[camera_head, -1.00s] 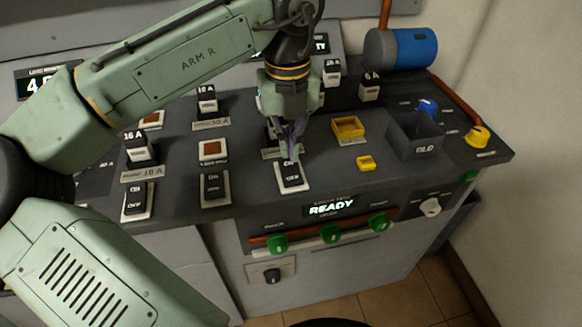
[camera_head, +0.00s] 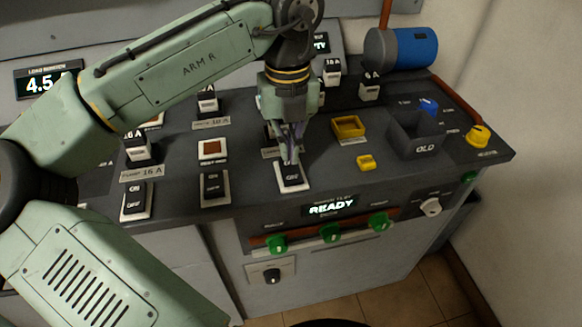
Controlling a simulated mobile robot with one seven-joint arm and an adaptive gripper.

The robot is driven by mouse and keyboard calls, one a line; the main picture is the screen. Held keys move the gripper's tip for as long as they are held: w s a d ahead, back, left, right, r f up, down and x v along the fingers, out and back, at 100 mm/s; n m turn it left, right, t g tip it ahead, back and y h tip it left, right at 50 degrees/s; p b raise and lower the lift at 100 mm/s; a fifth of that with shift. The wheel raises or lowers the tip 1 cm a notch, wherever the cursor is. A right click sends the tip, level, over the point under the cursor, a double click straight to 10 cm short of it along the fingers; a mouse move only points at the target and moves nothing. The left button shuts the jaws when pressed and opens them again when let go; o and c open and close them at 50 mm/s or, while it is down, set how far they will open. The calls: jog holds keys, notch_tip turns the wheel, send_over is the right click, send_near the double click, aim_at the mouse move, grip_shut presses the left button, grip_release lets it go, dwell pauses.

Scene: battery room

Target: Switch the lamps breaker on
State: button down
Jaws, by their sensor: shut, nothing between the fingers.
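My gripper (camera_head: 290,156) is shut and empty, pointing down over the panel. Its fingertips are at the upper edge of a black ON/OFF rocker breaker (camera_head: 292,178) on a white plate. I cannot tell whether they touch it or which way it is tipped. The name label (camera_head: 268,153) behind this breaker is mostly hidden by my gripper, so I cannot read whether it is the lamps one. Two similar rockers stand to the left, a middle one (camera_head: 212,186) and a left one (camera_head: 136,203) below a label reading PUMP 16 A (camera_head: 142,173).
A READY display (camera_head: 330,206) sits on the front face above green knobs (camera_head: 331,233). To the right are a yellow tray (camera_head: 348,126), a small yellow piece (camera_head: 366,162), a grey OLD bin (camera_head: 414,147) and a blue cylinder (camera_head: 415,48). A load monitor (camera_head: 48,81) reads about 4.5.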

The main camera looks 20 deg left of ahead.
aim_at(288, 162)
jog(key=shift+f+b, duration=0.35)
jog(key=shift+f, duration=0.5)
dwell(0.3)
notch_tip(288, 162, up, 7)
jog(key=p, duration=0.7)
dwell(0.6)
